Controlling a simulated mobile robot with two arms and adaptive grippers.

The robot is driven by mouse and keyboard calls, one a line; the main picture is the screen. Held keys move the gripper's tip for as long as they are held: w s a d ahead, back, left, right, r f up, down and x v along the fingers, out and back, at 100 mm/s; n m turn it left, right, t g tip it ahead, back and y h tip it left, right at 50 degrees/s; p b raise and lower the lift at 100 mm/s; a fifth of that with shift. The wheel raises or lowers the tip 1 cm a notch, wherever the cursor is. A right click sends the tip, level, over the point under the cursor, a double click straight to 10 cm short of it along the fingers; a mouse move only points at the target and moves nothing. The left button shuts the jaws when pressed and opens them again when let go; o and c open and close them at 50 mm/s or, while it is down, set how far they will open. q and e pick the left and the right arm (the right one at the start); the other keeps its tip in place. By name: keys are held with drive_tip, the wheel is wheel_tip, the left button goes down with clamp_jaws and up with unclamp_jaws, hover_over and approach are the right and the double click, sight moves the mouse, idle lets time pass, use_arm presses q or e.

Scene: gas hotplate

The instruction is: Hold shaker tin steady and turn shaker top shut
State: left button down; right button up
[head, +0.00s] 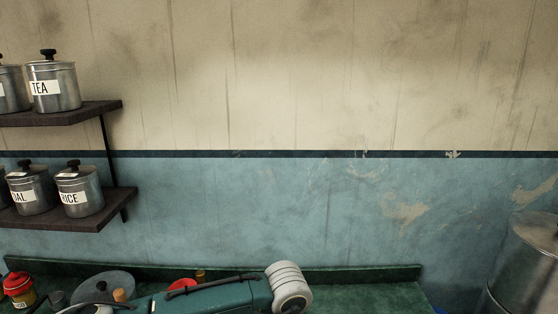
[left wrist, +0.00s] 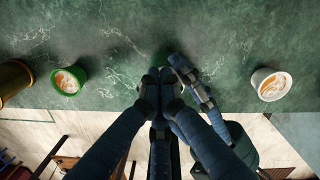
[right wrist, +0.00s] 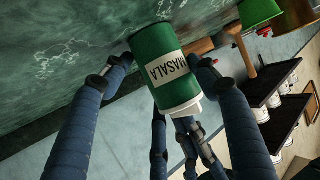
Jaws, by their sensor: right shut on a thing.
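The shaker tin is a green cylinder labelled MASALA (right wrist: 168,68), with its base at the green counter in the right wrist view. Its white shaker top (right wrist: 188,106) shows at the other end. My right gripper (right wrist: 162,72) is shut on the tin, with a finger along each side. In the left wrist view my left gripper (left wrist: 159,80) has its fingertips close together, pointing down at the counter. A bit of green shows just beyond them. The top is hidden in that view, so I cannot tell whether these fingers hold it.
A green cup (left wrist: 68,81) and a white cup (left wrist: 270,85) stand on the counter (left wrist: 120,35) either side of my left gripper. Shelves (head: 70,112) with labelled canisters hang at the left. A large metal pot (head: 530,255) stands at the right.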

use_arm(q)
drive_tip(key=shift+d, duration=0.3)
drive_tip(key=shift+w+r, duration=0.1)
drive_tip(key=shift+w, duration=0.2)
drive_tip(key=shift+r, duration=2.9)
drive_tip(key=shift+a, duration=0.1)
wheel_tip(320, 180, down, 6)
drive_tip(key=a, duration=0.2)
drive_tip(key=shift+s+a, duration=0.35)
drive_tip(key=shift+s, duration=0.1)
